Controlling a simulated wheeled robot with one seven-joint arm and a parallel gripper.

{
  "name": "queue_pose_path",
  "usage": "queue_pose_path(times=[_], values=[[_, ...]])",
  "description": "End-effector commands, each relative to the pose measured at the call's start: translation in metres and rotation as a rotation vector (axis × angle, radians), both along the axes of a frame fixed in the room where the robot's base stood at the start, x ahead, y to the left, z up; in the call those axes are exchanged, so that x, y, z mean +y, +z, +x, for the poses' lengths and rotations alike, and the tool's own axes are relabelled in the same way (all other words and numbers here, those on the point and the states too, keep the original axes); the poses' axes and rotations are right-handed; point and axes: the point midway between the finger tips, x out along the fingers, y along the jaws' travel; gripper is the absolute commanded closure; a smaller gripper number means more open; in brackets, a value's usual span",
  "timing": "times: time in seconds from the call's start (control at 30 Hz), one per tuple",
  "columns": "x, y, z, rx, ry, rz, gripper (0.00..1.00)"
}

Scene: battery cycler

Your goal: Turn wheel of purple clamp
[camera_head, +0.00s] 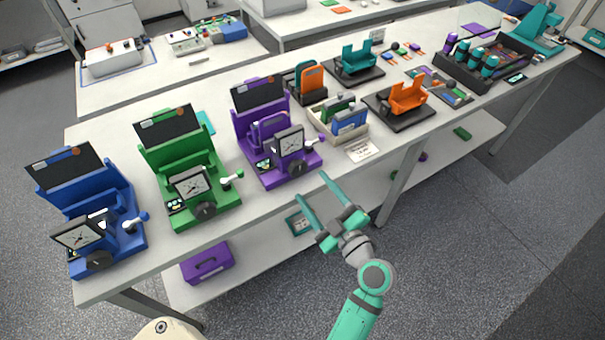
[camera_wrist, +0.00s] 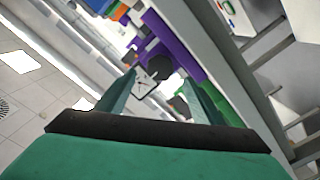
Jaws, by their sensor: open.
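The purple clamp (camera_head: 262,125) stands on the long white table, to the right of the green and blue clamps. Its dark round wheel (camera_head: 299,168) is low on its front, below a white dial gauge (camera_head: 290,144). A lever with a white and purple end is at its right side. In the wrist view the purple clamp (camera_wrist: 172,38) and its dark wheel (camera_wrist: 159,66) show beyond my fingers. My gripper (camera_head: 311,195) is open and empty, in front of the table edge and apart from the clamp. It also shows in the wrist view (camera_wrist: 160,95).
The green clamp (camera_head: 180,155) and blue clamp (camera_head: 92,200) stand to the left. A beige box (camera_head: 326,118), an orange holder (camera_head: 402,98) and a teal holder (camera_head: 358,62) lie to the right. A purple case (camera_head: 206,263) sits on the lower shelf.

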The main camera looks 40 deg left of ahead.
Motion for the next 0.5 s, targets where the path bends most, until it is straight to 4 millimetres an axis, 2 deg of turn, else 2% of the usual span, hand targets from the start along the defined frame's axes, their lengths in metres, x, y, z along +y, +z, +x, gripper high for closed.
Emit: queue_pose_path(times=[0.03,0.2,0.5], values=[[0.010,0.001,0.003,-0.002,0.004,0.001,0.39],[0.036,0.000,0.014,0.000,0.003,0.000,0.39],[0.058,0.000,0.024,0.001,-0.001,0.001,0.39]])
